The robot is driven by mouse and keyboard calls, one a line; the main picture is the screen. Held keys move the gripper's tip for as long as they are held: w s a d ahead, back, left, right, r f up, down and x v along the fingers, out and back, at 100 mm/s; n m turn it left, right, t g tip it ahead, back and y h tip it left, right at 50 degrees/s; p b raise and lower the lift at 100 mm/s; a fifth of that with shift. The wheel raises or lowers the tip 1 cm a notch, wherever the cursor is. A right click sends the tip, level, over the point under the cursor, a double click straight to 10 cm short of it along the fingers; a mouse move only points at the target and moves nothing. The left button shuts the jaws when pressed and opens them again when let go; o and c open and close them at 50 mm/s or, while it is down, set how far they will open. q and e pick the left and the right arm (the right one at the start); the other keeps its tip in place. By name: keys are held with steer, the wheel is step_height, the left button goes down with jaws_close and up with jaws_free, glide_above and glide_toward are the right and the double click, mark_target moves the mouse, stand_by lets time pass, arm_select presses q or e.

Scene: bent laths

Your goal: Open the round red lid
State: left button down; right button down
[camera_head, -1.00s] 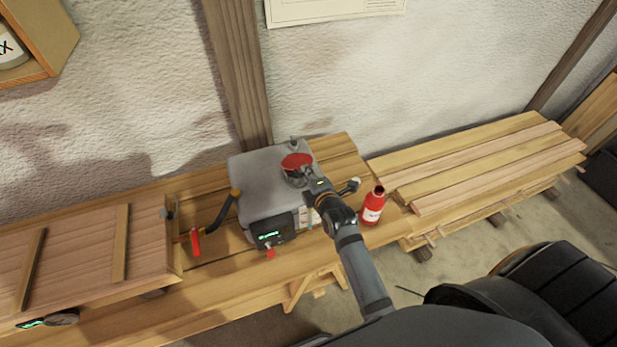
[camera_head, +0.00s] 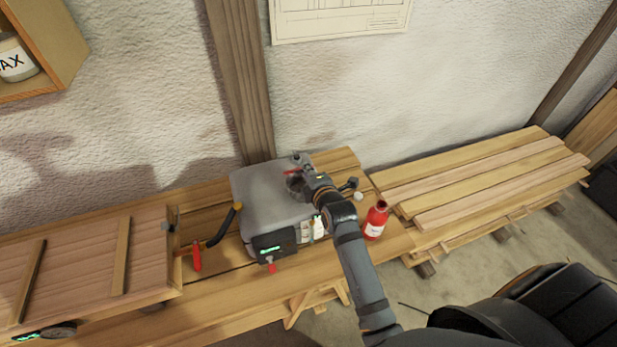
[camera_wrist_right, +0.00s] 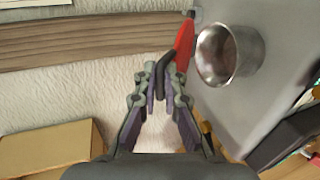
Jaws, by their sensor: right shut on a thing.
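The round red lid (camera_head: 291,171) stands tipped up on the grey box (camera_head: 265,188). In the right wrist view the lid (camera_wrist_right: 184,46) shows nearly edge-on beside an open, round metal neck (camera_wrist_right: 229,54) and swung clear of its mouth. My right gripper (camera_wrist_right: 163,82) is shut on a dark handle (camera_wrist_right: 168,70) on the lid's face. In the head view my right gripper (camera_head: 303,180) hides part of the lid and neck. My left gripper is not in view.
A red bottle (camera_head: 375,221) stands right of the box, close to my right forearm. A dark display unit (camera_head: 273,246) is on the box's front. A black bent lever (camera_head: 224,226) is at its left. Wooden laths (camera_head: 480,185) lie on the right.

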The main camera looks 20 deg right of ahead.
steer(key=shift+w+r, duration=0.8)
steer(key=shift+w, duration=0.15)
steer(key=shift+w+r, duration=0.75)
steer(key=shift+w, duration=0.2)
steer(key=shift+w+r, duration=0.25)
steer(key=shift+w, duration=0.45)
steer(key=shift+w+r, duration=0.25)
steer(key=shift+w, duration=0.4)
steer(key=shift+w+r, duration=0.15)
steer(key=shift+w, duration=0.7)
steer(key=shift+w+r, duration=0.15)
steer(key=shift+w, duration=2.4)
steer(key=c, duration=1.8)
jaws_free()
steer(key=shift+r, duration=0.1)
steer(key=o, duration=0.7)
steer(key=shift+s, duration=0.15)
steer(key=shift+s+f, duration=0.1)
steer(key=shift+f, duration=0.1)
